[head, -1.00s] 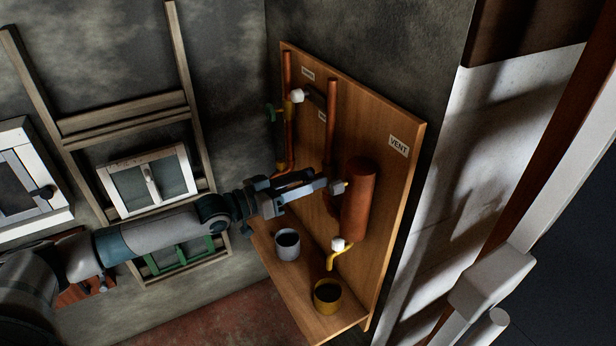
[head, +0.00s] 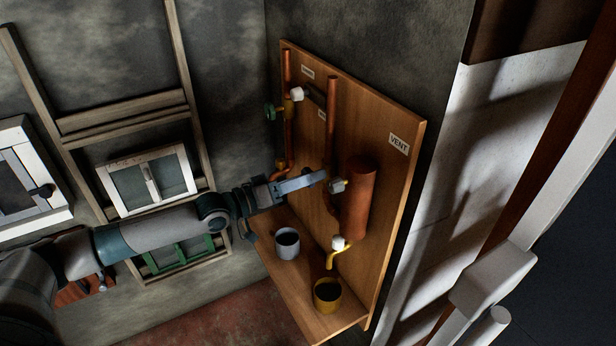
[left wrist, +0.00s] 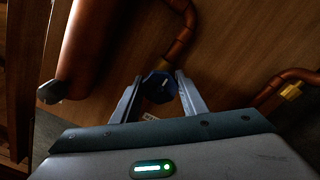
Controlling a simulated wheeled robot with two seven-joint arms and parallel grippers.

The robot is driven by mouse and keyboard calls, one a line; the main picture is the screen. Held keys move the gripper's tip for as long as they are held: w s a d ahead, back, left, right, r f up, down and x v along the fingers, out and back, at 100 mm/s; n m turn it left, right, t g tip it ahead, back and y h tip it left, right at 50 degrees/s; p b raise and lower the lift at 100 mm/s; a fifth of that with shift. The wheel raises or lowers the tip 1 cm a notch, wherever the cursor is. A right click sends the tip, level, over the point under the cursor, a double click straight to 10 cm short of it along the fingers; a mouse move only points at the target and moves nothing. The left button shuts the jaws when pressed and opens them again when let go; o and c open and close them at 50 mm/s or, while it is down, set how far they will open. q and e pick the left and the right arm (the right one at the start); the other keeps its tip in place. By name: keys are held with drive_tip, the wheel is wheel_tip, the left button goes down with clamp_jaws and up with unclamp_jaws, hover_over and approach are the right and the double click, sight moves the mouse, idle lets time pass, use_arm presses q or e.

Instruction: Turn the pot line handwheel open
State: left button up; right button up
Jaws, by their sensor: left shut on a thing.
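My left gripper (head: 318,177) reaches in from the left to the wooden pipe board (head: 395,190). In the left wrist view its two fingers (left wrist: 160,80) sit on either side of a small dark blue handwheel (left wrist: 160,88) and are shut on it. In the head view the gripper hides this wheel. A small label beside the wheel is mostly covered by a finger and unreadable, so I cannot confirm the line's name. My right gripper is not in view.
A copper cylinder (head: 358,200) stands close right of the gripper, with a pale knob (head: 337,186) beside it. A grey pot (head: 287,243) and a yellow pot (head: 327,295) stand on the shelf below. A VENT label (head: 398,145) is at upper right.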

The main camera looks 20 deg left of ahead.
use_arm(q)
drive_tip(key=shift+w+r, duration=0.1)
drive_tip(key=shift+r, duration=0.35)
drive_tip(key=o, duration=1)
drive_tip(key=shift+o, duration=0.2)
drive_tip(key=shift+f, duration=0.2)
drive_tip(key=shift+f, duration=0.15)
drive_tip(key=b+v, duration=0.3)
drive_tip(key=v, duration=1.4)
drive_tip(key=shift+b, duration=0.35)
drive_tip(key=shift+a, duration=0.15)
